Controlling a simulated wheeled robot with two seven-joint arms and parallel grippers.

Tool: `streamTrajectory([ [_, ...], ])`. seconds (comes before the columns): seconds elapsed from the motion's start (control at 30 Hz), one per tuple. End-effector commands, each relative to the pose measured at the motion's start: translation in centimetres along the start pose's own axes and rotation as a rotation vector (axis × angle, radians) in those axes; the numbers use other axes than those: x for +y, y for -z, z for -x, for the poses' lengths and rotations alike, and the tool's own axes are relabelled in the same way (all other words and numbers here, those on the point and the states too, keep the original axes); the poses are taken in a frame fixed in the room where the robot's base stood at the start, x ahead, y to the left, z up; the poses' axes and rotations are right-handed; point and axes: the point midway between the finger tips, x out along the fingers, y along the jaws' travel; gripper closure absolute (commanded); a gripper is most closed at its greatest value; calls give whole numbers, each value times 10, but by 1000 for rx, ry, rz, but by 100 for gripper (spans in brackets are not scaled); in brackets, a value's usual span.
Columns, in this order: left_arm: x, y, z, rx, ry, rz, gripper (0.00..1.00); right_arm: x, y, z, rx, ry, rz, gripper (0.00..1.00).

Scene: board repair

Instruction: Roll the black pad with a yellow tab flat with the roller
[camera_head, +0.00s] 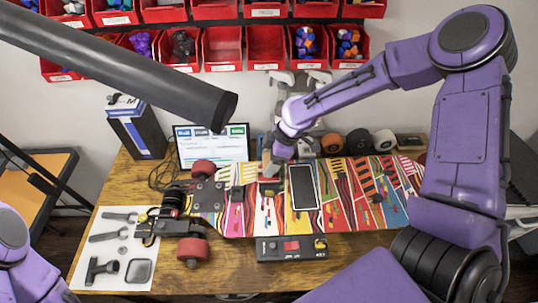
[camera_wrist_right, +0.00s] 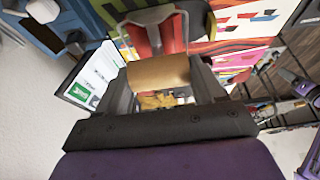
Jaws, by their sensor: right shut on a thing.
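My right gripper (camera_head: 276,167) is just left of the pad, over the deck's far side. Whether the roller touches the deck cannot be told. My left gripper is out of view; only a purple arm part shows at the lower left.
A black box with knobs (camera_head: 291,247) stands at the table's front edge. Several tools lie on a white sheet (camera_head: 90,275) at left. A screen (camera_head: 212,145), a blue-black box (camera_head: 137,127) and tape rolls (camera_head: 357,141) stand behind. Red wheels (camera_head: 193,250) flank the board's left end.

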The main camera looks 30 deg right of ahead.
Motion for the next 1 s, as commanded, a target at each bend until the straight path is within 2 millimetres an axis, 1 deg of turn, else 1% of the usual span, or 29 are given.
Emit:
streamTrajectory([
  [0.17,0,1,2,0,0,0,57,-8,0,0,0,0,0,56],
  [0.33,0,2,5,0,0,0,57,-22,0,-2,-2,2,1,56],
  [0.43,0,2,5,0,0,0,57,-25,-1,-2,0,0,0,56],
  [0.53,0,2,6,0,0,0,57,-20,0,-3,0,0,-1,56],
  [0.7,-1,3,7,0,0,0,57,-6,0,-3,0,0,-2,56],
  [1.0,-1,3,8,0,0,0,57,6,-1,-3,-1,1,-2,56],
])
